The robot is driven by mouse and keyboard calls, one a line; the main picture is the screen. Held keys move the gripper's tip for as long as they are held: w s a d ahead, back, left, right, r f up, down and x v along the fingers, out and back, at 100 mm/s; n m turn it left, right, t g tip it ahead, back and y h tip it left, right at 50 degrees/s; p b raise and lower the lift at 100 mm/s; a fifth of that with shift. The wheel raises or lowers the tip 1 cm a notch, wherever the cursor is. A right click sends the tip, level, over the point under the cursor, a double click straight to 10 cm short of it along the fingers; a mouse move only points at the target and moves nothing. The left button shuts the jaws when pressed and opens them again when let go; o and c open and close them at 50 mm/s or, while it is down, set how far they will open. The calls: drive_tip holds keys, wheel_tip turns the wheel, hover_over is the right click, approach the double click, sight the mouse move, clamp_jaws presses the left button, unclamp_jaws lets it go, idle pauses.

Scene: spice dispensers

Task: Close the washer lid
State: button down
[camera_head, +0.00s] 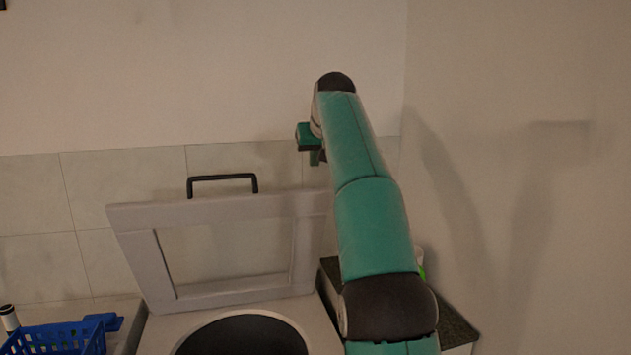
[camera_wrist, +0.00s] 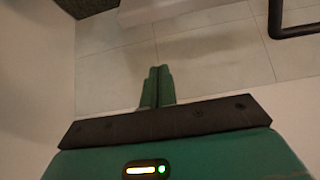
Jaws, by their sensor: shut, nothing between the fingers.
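The washer lid (camera_head: 205,250) stands raised at the back of the washer in the head view, a pale frame with a see-through middle. A black handle (camera_head: 222,178) is on its top edge; it also shows at the upper right of the wrist view (camera_wrist: 296,31). Below the lid is the washer's dark round opening (camera_head: 243,336). My gripper (camera_wrist: 158,72) is shut and empty in the wrist view. In the head view, my arm reaches up to the right of the lid, with its wrist above the handle's height and the fingertips mostly hidden.
A blue basket (camera_head: 60,337) sits on the counter at the lower left, beside a small bottle (camera_head: 9,319). A dark countertop (camera_head: 457,326) lies right of the washer, with a partly hidden green and white item (camera_head: 421,262). Walls stand behind and to the right.

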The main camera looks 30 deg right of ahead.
sight(315, 189)
drive_tip(key=x, duration=0.5)
drive_tip(key=shift+s+f, duration=0.3)
drive_tip(key=shift+s, duration=0.1)
drive_tip(key=shift+s+f, duration=0.1)
drive_tip(key=shift+s, duration=0.15)
drive_tip(key=shift+a+f, duration=0.1)
drive_tip(key=shift+f, duration=0.2)
drive_tip(key=shift+s+a, duration=0.1)
drive_tip(key=shift+s, duration=0.7)
drive_tip(key=shift+f, duration=0.35)
drive_tip(key=shift+s+r, duration=0.1)
drive_tip(key=shift+s, duration=0.15)
drive_tip(key=shift+w, duration=0.1)
